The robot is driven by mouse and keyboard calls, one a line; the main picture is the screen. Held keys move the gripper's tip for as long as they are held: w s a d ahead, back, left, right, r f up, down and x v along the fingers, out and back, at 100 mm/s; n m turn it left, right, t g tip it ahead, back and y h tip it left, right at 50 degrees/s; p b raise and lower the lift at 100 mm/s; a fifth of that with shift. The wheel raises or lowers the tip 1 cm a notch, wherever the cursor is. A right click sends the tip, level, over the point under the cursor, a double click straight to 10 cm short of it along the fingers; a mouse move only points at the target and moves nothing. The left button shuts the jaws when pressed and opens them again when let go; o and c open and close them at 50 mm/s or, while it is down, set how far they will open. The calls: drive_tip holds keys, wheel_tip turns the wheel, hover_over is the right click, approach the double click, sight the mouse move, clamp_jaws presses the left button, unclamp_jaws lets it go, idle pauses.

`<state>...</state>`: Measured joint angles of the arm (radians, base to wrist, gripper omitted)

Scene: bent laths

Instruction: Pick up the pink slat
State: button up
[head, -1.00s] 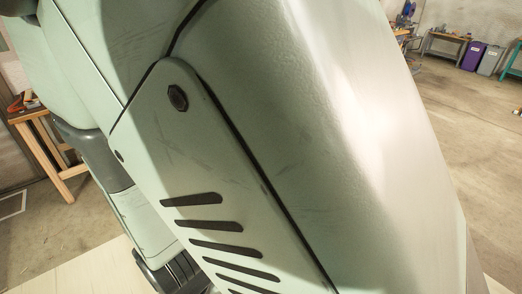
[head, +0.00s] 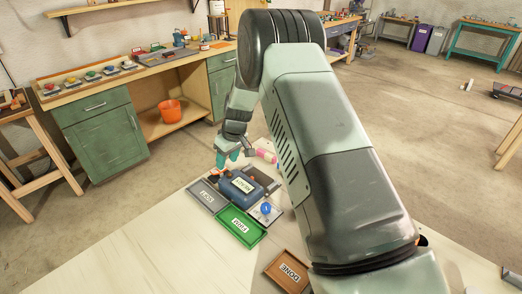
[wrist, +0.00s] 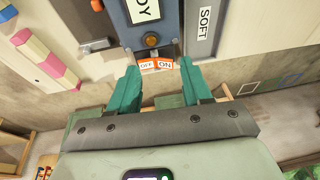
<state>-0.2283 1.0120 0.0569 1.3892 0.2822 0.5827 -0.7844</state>
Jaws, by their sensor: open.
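A pink piece with pale bands, which looks like the pink slat (head: 265,156), lies at the far edge of the pale table, just right of my gripper in the head view. In the wrist view a pink, cream and yellow banded strip (wrist: 44,58) lies at the upper left, outside my fingers. My gripper (head: 227,160) is open and empty above the table's far side. In the wrist view its teal fingers (wrist: 157,72) stand apart, with an OFF/ON label of the blue box between them. My forearm may hide part of the pink piece.
A blue box (head: 238,186) with a label stands beside a grey SOFT tray (head: 203,199) and a green tray (head: 238,229). A brown DONE tray (head: 283,273) is nearer. A small pad with a blue knob (head: 266,209) sits between. The table's left front is bare.

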drive_tip(key=t, duration=0.1)
approach(267, 153)
wheel_tip(267, 153, down, 2)
drive_tip(key=shift+a+f+y, duration=0.15)
drive_tip(key=shift+f+y, duration=0.05)
drive_tip(key=shift+y, duration=0.2)
drive_tip(key=shift+t, duration=0.3)
drive_tip(key=shift+x, duration=3.15)
clamp_jaws()
